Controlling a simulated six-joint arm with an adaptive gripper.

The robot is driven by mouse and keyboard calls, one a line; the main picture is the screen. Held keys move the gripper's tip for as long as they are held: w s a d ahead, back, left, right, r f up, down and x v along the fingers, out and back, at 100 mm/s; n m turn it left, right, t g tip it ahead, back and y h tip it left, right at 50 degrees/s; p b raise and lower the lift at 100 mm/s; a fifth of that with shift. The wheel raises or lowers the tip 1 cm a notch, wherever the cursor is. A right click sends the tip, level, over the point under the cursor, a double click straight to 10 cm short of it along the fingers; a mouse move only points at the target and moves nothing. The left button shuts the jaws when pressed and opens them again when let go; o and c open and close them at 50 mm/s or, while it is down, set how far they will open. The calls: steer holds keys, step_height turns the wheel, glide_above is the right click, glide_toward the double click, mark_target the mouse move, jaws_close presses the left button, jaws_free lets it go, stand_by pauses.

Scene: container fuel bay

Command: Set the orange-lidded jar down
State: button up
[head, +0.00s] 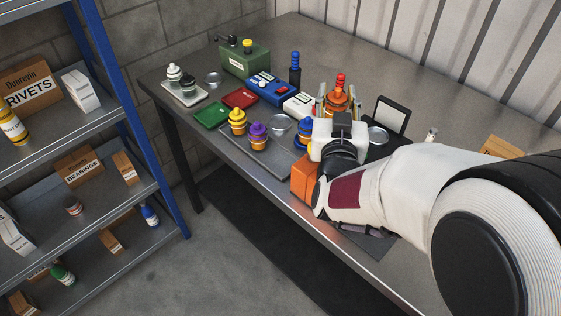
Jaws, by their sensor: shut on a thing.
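My gripper (339,101) is shut on the orange-lidded jar (338,98), over the right part of the metal bench (220,142). Its fingers show on either side of the orange lid. The jar's lower part is hidden behind my gripper, so I cannot tell whether it touches anything below. A red-topped thing (340,80) shows just above the orange lid in the picture.
A grey tray (268,165) holds yellow-, purple- and blue-lidded jars left of my gripper. Green (211,115) and red (240,98) trays, a blue device (265,88) and a green machine (245,60) stand farther left.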

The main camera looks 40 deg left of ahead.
steer(key=shift+s+a+f+m+t+h, duration=0.6)
steer(key=shift+s+a+f, duration=1.85)
steer(key=shift+a, duration=1.05)
steer(key=shift+s+a+f+m+t+h, duration=0.35)
steer(key=shift+s+a+f+h, duration=0.35)
steer(key=shift+s+a+f, duration=1.9)
steer(key=d+r+m+h, duration=0.1)
steer(key=w+r+m+t+h, duration=0.1)
steer(key=r, duration=0.1)
steer(key=w+d+r+m+h, duration=0.1)
steer(key=h, duration=0.1)
steer(key=shift+w+d+r+t, duration=0.15)
steer(key=shift+w+d+t, duration=0.05)
steer(key=shift+d+t, duration=0.1)
steer(key=shift+f, duration=2.5)
steer(key=shift+f, duration=2.3)
steer(key=shift+f, duration=0.2)
